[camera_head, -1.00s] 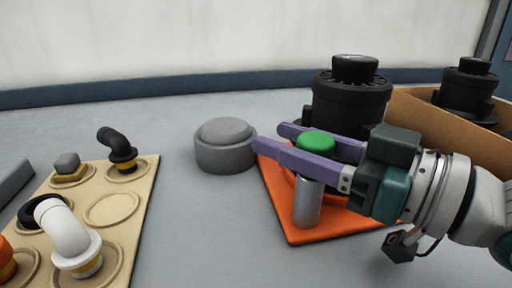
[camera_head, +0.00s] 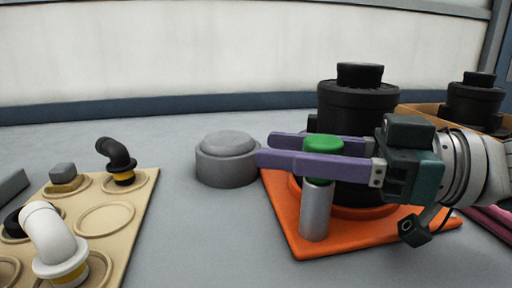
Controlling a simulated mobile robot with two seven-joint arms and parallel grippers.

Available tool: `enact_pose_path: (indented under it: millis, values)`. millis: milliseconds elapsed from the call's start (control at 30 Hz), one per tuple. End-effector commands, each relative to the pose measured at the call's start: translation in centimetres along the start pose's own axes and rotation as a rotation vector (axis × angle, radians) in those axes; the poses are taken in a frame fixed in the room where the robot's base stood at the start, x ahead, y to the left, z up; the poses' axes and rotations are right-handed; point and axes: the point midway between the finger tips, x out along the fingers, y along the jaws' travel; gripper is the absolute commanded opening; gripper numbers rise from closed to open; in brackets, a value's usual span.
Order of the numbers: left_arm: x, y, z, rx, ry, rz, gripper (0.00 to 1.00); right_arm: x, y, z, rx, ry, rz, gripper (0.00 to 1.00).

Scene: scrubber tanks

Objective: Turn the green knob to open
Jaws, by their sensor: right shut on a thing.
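The green knob (camera_head: 323,145) sits on top of an upright silver cylinder (camera_head: 316,210) on an orange base plate (camera_head: 290,218). A black tank (camera_head: 357,100) stands on the same plate just behind it. My right gripper (camera_head: 268,148) comes in from the right, level. Its two purple fingers pass either side of the knob and are shut on it, with the fingertips reaching past it to the left. My left gripper is not in view.
A grey round button-like block (camera_head: 227,160) stands close to the fingertips. A tan board (camera_head: 140,200) with pipe elbows, a white one (camera_head: 52,237) and a black one (camera_head: 115,156), lies at left. A second black tank (camera_head: 472,103) stands in a cardboard box (camera_head: 425,110) at right.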

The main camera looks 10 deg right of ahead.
Motion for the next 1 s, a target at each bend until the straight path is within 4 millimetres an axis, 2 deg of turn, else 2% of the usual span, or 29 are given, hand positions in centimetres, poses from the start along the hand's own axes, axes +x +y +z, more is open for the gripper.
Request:
enact_pose_path:
  millis: [233, 267, 367, 667, 767, 1000]
  values:
    - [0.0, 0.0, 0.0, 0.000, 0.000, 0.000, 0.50, 0.1, -0.1, -0.2, 0.001, 0.007, -0.003, 0.00]
    - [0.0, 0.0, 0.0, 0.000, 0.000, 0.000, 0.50, 0.1, -0.1, -0.2, 0.001, 0.007, -0.003, 0.47]
    - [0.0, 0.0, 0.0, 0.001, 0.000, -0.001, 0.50, 0.1, -0.1, -0.2, 0.000, 0.006, -0.002, 0.58]
    - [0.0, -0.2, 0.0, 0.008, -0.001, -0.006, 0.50, -0.2, 0.0, -0.1, 0.000, 0.003, 0.001, 0.58]
    - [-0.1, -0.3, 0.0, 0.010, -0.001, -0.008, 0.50, -1.4, 0.1, -0.1, 0.000, 0.002, 0.003, 0.58]
    - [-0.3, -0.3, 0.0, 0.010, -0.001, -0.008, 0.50, -6.3, 0.1, 0.0, 0.001, 0.000, 0.003, 0.58]
